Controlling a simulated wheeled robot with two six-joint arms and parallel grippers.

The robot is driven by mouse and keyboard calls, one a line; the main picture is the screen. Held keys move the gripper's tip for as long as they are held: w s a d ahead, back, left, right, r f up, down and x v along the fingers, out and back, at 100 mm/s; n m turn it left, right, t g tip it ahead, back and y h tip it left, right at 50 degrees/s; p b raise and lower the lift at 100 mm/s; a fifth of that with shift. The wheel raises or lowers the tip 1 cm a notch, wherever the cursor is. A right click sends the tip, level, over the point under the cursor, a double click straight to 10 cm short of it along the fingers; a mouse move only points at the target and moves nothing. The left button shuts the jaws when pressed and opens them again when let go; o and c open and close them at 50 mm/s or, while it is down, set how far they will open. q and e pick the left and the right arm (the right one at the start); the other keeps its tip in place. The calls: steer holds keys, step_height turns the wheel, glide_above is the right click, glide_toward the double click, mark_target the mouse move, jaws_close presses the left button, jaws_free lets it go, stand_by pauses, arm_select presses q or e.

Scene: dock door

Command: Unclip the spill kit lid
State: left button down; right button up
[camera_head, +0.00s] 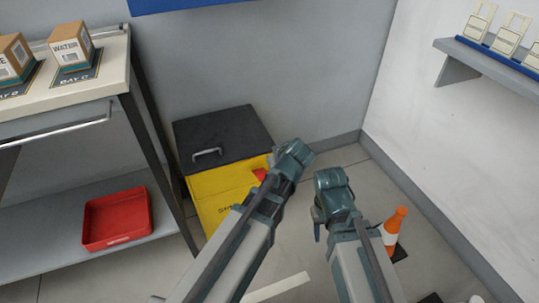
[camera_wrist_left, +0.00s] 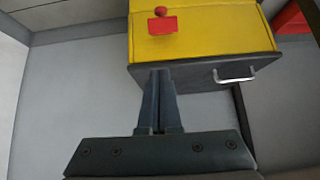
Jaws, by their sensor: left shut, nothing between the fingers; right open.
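The spill kit (camera_head: 222,190) is a yellow box with a dark grey lid (camera_head: 225,137), which looks closed. A pale handle (camera_head: 207,154) is on the lid. A red clip (camera_head: 261,174) sits on the front face, partly hidden by my left arm in the head view. In the left wrist view the box appears inverted, and the red clip (camera_wrist_left: 163,24) and a red knob show clear of the fingers. My left gripper (camera_wrist_left: 160,72) is shut and empty, its tips overlapping the lid edge in view; contact is unclear. My right gripper (camera_head: 317,230) is open, mostly hidden, right of the kit.
A bench with boxes (camera_head: 72,47) and a lower shelf with a red tray (camera_head: 118,240) stands left of the kit. An orange cone (camera_head: 395,225) stands right of my right arm. A wall shelf (camera_head: 490,62) is at upper right. Walls stand behind and right.

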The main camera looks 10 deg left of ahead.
arm_select(q)
steer(key=p+v, duration=0.2)
steer(key=v, duration=0.3)
steer(key=shift+s+d+p, duration=0.1)
steer(key=shift+s+p, duration=0.05)
steer(key=shift+p, duration=0.15)
arm_select(e)
step_height(320, 180, up, 4)
steer(key=shift+s+f, duration=0.1)
arm_select(q)
steer(key=s+a+f+m+g+h, duration=0.3)
steer(key=s, duration=0.2)
steer(key=s+a+f+m+g+h, duration=0.2)
steer(key=s+a+f+m+g, duration=0.15)
steer(key=s, duration=0.25)
steer(key=s+d+r+m+y, duration=0.1)
steer(key=s+d+m, duration=0.4)
steer(key=d, duration=0.7)
step_height(320, 180, up, 28)
steer(key=p, duration=2.8)
steer(key=shift+s+r+n+g, duration=0.15)
steer(key=shift+s+n+g, duration=0.2)
steer(key=shift+n, duration=0.1)
arm_select(e)
step_height(320, 180, up, 28)
steer(key=shift+r, duration=0.2)
arm_select(q)
steer(key=shift+a, duration=0.1)
